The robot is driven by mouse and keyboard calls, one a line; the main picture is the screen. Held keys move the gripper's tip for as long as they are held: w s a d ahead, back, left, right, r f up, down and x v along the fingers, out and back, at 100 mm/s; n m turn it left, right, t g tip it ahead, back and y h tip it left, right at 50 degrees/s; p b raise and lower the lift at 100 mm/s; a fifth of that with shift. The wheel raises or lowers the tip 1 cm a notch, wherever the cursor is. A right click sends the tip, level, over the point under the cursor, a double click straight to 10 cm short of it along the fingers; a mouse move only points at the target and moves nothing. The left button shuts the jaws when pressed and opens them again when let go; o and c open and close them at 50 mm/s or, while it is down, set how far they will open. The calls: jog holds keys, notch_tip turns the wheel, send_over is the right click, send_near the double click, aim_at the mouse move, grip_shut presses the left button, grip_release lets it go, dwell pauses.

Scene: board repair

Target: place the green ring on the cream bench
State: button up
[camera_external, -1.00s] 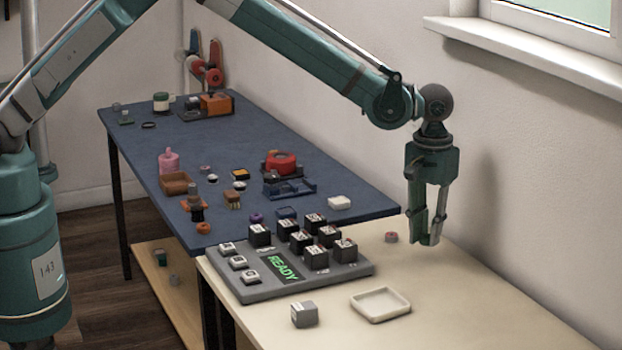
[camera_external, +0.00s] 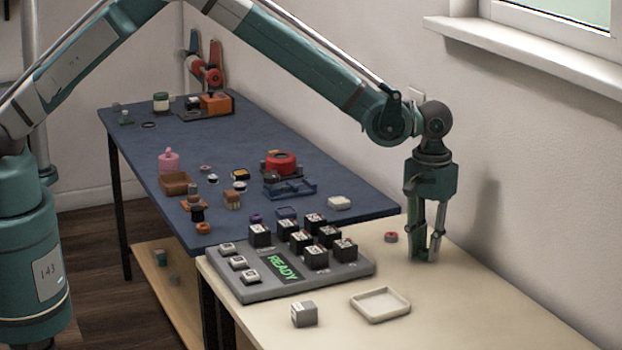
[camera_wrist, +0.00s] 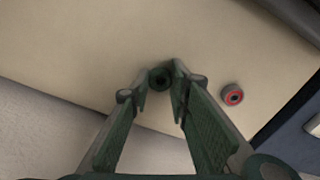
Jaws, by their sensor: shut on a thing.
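My gripper (camera_external: 426,256) points straight down over the right part of the cream bench (camera_external: 470,300), with its fingertips at or very near the surface. In the wrist view, my gripper (camera_wrist: 160,82) is shut on the small dark green ring (camera_wrist: 160,74), which sits between the fingertips. I cannot tell whether the ring touches the cream bench (camera_wrist: 110,50). In the external view the ring is hidden by the fingers.
A red and grey round part (camera_external: 391,237) lies on the bench beside my gripper and also shows in the wrist view (camera_wrist: 232,94). A cream tray (camera_external: 405,305), a grey block (camera_external: 304,314) and a keyed "READY" panel (camera_external: 240,290) stand left. The front right bench is clear.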

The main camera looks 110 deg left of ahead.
jog(key=shift+f, duration=0.1)
jog(key=o, duration=0.8)
jog(key=shift+c, duration=0.2)
notch_tip(320, 180, up, 12)
jog(key=p, duration=0.1)
jog(key=shift+p, duration=0.4)
dwell(0.5)
